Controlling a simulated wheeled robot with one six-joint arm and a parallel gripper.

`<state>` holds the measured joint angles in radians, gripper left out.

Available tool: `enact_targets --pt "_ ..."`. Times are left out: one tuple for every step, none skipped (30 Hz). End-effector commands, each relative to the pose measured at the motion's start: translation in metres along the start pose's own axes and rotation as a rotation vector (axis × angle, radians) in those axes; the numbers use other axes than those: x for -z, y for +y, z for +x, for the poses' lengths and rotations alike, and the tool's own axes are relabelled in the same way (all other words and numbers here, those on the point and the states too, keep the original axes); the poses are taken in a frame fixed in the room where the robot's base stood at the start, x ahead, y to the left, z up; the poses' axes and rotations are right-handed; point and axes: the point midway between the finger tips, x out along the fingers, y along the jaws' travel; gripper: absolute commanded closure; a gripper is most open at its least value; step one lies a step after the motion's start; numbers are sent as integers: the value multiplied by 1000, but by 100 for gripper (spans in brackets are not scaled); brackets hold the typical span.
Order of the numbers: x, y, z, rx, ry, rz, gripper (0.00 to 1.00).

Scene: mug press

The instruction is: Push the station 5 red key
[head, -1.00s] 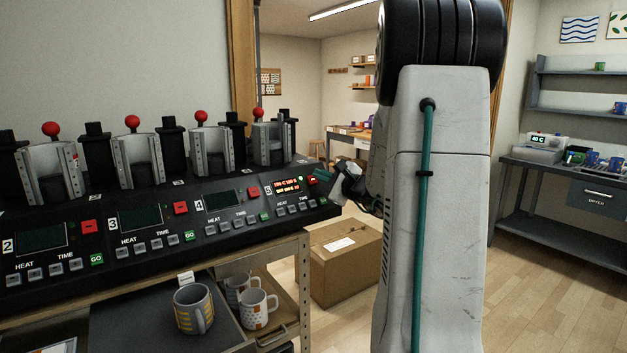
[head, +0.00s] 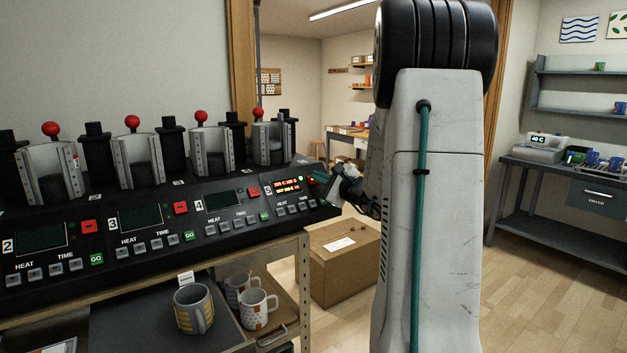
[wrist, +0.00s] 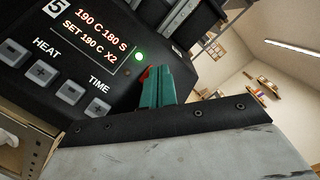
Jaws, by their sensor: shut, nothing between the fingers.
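Station 5's panel shows a lit display (head: 287,186), which reads 190 C 180 S and SET 190 C X2 in the wrist view (wrist: 95,32). A green lamp (wrist: 139,56) glows beside it. The red key (wrist: 146,73) is mostly hidden behind my fingers; only a small red edge shows. My gripper (wrist: 158,78) is shut and empty, its teal fingertips over or right at the key. I cannot tell whether they touch it or press it down. In the head view my gripper (head: 322,181) is at the right end of the console.
HEAT and TIME keys (wrist: 70,92) lie below the display. Other stations with red-knobbed presses (head: 200,140) run to the left. Mugs (head: 192,309) stand on a shelf underneath. A cardboard box (head: 345,265) is on the floor below my gripper.

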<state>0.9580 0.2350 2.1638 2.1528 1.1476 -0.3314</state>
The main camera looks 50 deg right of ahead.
Motion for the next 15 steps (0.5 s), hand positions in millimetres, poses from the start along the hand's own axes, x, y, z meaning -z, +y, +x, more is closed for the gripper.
enact_targets --pt "0 0 0 0 0 0 100" --pt "1 1 1 0 0 0 100" --pt "1 1 1 0 0 0 100" --pt "1 1 1 0 0 0 100" --pt "1 1 2 0 0 0 100" --pt "2 2 2 0 0 0 100" --pt "2 2 2 0 0 0 100" --pt "2 2 2 -1 0 0 100" --pt "2 2 3 -1 0 1 100" --pt "2 2 3 -1 0 1 100" --pt "3 3 3 -1 0 1 100" --pt "3 3 4 -1 0 1 100" --pt "3 3 4 -1 0 0 100" --pt "3 3 4 -1 0 0 100" --pt "3 3 4 -1 0 0 100"
